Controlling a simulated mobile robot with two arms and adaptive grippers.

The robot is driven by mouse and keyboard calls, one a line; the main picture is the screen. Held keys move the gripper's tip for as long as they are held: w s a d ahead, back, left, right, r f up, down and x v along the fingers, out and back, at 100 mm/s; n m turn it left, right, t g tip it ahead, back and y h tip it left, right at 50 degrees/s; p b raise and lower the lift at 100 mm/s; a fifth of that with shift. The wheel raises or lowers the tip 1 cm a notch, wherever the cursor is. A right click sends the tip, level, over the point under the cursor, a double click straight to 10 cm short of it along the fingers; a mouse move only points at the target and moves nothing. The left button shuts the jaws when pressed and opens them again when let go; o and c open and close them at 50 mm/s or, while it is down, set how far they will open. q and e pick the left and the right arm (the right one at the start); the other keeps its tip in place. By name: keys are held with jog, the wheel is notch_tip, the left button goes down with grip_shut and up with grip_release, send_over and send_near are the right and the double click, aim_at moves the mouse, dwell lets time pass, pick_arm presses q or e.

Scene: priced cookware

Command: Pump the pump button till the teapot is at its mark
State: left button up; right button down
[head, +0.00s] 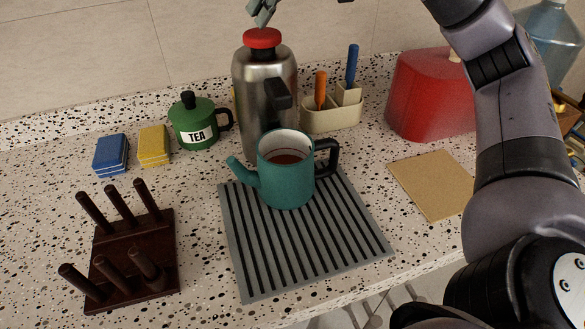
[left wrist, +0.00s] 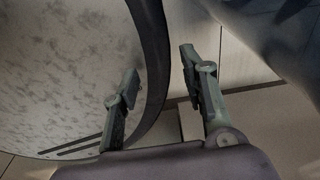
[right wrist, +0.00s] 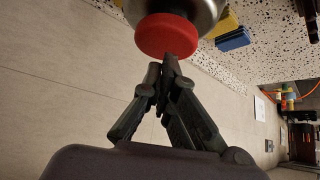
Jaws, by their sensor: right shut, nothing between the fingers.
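A steel airpot (head: 262,92) stands at the back of the counter with a red pump button (head: 262,39) on top. My right gripper (head: 262,12) is shut and empty, with its fingertips just above the button. In the right wrist view the shut fingertips (right wrist: 167,62) overlap the edge of the red button (right wrist: 163,36); I cannot tell whether they touch it. A teal teapot (head: 287,177) stands upright under the airpot's black spout (head: 279,93), with reddish-brown liquid inside. Its mark cannot be made out. My left gripper (left wrist: 160,85) is open and empty, away from the counter items.
The teapot stands on a grey ribbed mat (head: 237,262). A green TEA pot (head: 194,125), sponges (head: 111,154) and a dark peg rack (head: 165,232) are at left. A cream utensil caddy (head: 331,120), red appliance cover (head: 425,95) and tan board (head: 433,184) are at right.

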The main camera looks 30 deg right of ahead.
jog(key=shift+f+b, duration=0.8)
jog(key=shift+f, duration=0.65)
jog(key=shift+r, duration=0.15)
jog(key=shift+r+p, duration=0.75)
jog(key=shift+r, duration=0.05)
jog(key=shift+r+p, duration=0.5)
pick_arm(q)
jog(key=shift+s+a+r, duration=0.15)
jog(key=shift+a+r, duration=0.2)
jog(key=shift+d, duration=0.3)
pick_arm(e)
jog(key=shift+f, duration=0.1)
